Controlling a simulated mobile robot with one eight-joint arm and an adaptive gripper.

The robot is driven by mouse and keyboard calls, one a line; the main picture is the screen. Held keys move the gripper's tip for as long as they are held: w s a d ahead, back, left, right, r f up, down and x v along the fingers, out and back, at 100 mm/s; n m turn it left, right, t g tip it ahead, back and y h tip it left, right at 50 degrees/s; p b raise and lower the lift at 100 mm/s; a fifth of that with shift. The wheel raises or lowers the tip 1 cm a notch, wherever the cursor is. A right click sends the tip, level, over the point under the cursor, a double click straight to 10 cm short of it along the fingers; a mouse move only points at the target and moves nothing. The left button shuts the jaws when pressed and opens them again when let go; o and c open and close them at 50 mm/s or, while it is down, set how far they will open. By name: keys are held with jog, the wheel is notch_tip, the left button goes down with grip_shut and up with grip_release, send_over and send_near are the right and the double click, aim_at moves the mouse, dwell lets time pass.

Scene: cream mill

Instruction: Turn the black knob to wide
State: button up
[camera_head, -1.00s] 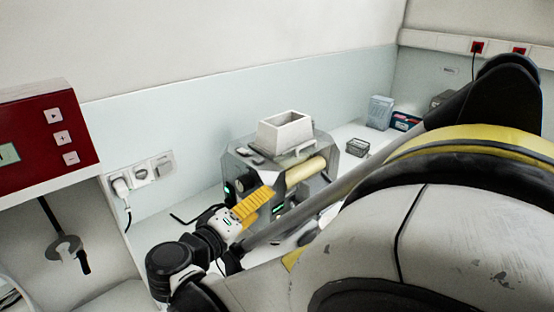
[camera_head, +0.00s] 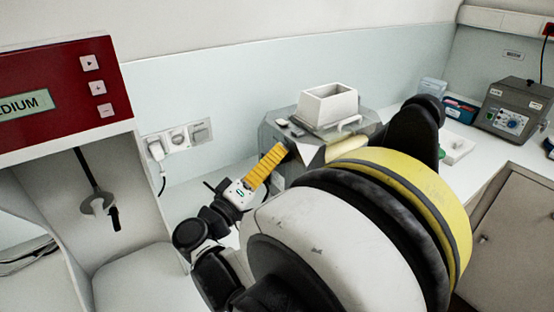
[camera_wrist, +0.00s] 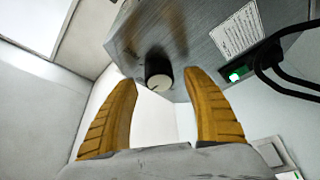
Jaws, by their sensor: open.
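The black knob (camera_wrist: 158,72) shows in the wrist view, on a grey metal face of the mill (camera_wrist: 200,35). Its end is pale. In the head view the mill (camera_head: 350,148) stands on the counter with a white hopper (camera_head: 328,106) on top, and the knob is hidden there. My gripper (camera_wrist: 158,95) is open, with its two yellow fingers apart. In the wrist view the knob appears between and just beyond the fingertips; I see no contact. In the head view the yellow fingers (camera_head: 268,165) point up at the mill's left side.
A red panel reading "…DIUM" (camera_head: 60,95) is at left. Wall sockets (camera_head: 178,138) and a plug are behind my gripper. A green-lit switch (camera_wrist: 238,74) and black cable (camera_wrist: 270,75) lie right of the knob. A grey device with a dial (camera_head: 510,108) stands far right.

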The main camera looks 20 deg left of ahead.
jog(key=shift+w+d+r, duration=0.15)
jog(key=shift+w+d, duration=0.05)
jog(key=shift+w, duration=0.3)
jog(key=shift+c, duration=0.2)
jog(key=c, duration=1.1)
jog(key=shift+n, duration=0.3)
jog(key=shift+c, duration=0.2)
jog(key=n+y+p, duration=0.1)
jog(key=n, duration=0.1)
jog(key=n+g+p, duration=0.1)
jog(key=n, duration=0.2)
jog(key=shift+r+n+g+y, duration=0.1)
jog(key=shift+n+g+y, duration=0.2)
jog(key=shift+y, duration=0.1)
jog(key=n+g+p, duration=0.2)
jog(key=n, duration=0.3)
jog(key=shift+f, duration=0.2)
jog(key=shift+p, duration=0.3)
